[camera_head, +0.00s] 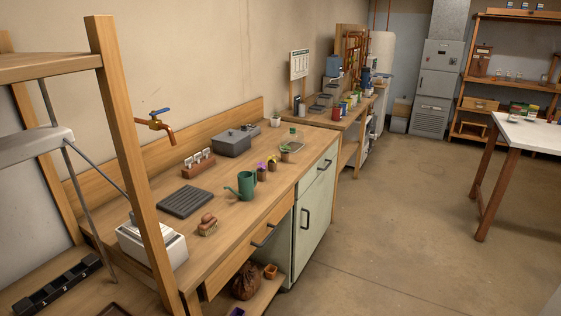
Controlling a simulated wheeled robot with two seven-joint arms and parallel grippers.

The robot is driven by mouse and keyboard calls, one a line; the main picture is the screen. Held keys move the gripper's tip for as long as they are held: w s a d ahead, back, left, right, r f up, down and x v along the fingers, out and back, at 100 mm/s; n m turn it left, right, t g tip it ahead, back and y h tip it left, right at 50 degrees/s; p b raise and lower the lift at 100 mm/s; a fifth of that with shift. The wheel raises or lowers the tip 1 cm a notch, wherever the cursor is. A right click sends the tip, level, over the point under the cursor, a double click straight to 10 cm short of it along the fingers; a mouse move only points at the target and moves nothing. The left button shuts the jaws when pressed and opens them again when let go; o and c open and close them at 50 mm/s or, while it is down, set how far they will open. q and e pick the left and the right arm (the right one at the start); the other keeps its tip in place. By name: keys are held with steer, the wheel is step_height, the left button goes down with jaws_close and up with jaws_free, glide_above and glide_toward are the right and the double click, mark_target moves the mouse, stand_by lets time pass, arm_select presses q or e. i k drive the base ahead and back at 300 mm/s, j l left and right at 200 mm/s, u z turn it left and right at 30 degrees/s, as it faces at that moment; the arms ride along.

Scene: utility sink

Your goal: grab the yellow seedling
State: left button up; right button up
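A third small pot with green leaves (285,154) stands farther back. The tops are small, so their detail is hard to tell. Neither of my grippers is in view.
A black tray (186,201), a brown brush (208,226) and a grey box (233,143) lie on the counter. A brass tap (158,126) juts from the wall. A wooden post (132,165) stands at front left. The floor (400,235) at right is clear.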

mark_target(272, 163)
steer(key=i+l+u, duration=0.15)
steer(key=i+l, duration=0.2)
steer(key=i+l+u, duration=0.1)
steer(key=i+l, duration=0.2)
steer(key=l, duration=0.2)
steer(key=i+l+u, duration=0.15)
steer(key=i+l, duration=0.15)
steer(key=l, duration=0.15)
